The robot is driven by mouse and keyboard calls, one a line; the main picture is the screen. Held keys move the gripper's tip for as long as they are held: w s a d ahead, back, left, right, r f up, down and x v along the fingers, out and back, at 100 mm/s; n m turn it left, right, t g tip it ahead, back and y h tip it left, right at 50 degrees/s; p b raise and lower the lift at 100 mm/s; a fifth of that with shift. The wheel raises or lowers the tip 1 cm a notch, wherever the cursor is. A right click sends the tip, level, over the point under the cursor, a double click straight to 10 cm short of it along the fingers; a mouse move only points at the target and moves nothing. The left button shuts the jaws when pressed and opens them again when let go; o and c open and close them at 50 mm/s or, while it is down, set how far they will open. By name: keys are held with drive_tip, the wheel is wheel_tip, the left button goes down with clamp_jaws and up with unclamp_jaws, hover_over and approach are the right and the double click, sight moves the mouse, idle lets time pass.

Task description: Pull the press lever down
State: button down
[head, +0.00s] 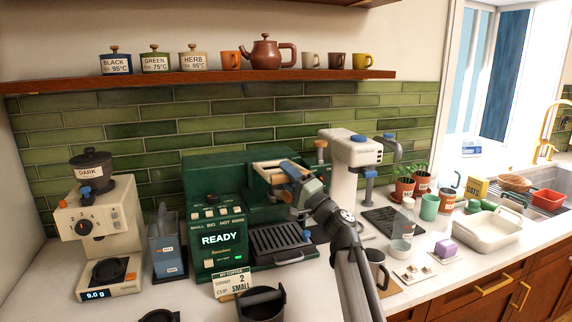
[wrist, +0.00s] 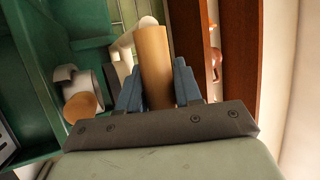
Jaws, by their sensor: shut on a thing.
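The green machine (head: 212,183) stands against the tiled wall, its screen reading READY. My gripper (head: 291,186) is in front of its upper right part, beside a pale lever arm with a wooden handle (head: 268,164). In the wrist view my gripper (wrist: 157,85) has its blue fingers on either side of a wooden cylindrical grip (wrist: 156,60), shut on it. A pale arm joins near the far end of this grip. The head view shows the lever raised near the top of the machine; my gripper partly covers it.
A white device with a blue lever (head: 367,172) stands just right of my arm. A drip tray (head: 283,240) lies below my gripper. A shelf (head: 210,80) with jars and a teapot runs above. A grinder (head: 88,225) stands left, and cups and plants crowd the right.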

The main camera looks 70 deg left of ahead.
drive_tip(key=shift+d+f, duration=0.2)
drive_tip(key=shift+f, duration=0.7)
drive_tip(key=c, duration=0.8)
unclamp_jaws()
drive_tip(key=shift+c, duration=0.2)
drive_tip(key=v, duration=1.3)
drive_tip(key=shift+d, duration=0.35)
drive_tip(key=shift+w+f, duration=0.15)
